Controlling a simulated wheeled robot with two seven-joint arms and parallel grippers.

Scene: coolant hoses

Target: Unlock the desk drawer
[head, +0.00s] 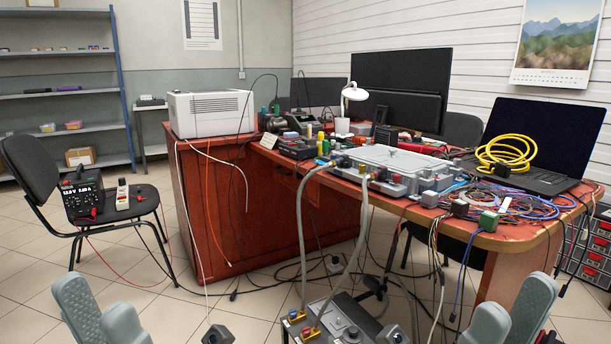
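The reddish wood desk (215,215) stands ahead, its top running toward the right. A drawer front (285,178) seems to show in shade under the desktop, beside the cabinet's side; it looks closed. Its lock is too small to make out, and I cannot pick out a key. Cables hang partly across this area. My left gripper (97,299) is at the bottom left, its two grey fingers apart and empty. My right gripper (512,299) is at the bottom right, its fingers also apart and empty. Both are well short of the desk and touch nothing visible.
A black chair (32,165) holding a power supply stands left. A grey unit (345,325) with hoses (302,225) rising to the desktop stands on the floor between my grippers. Cables trail over the floor. A white box (211,112) and laptop (545,135) sit on the desk.

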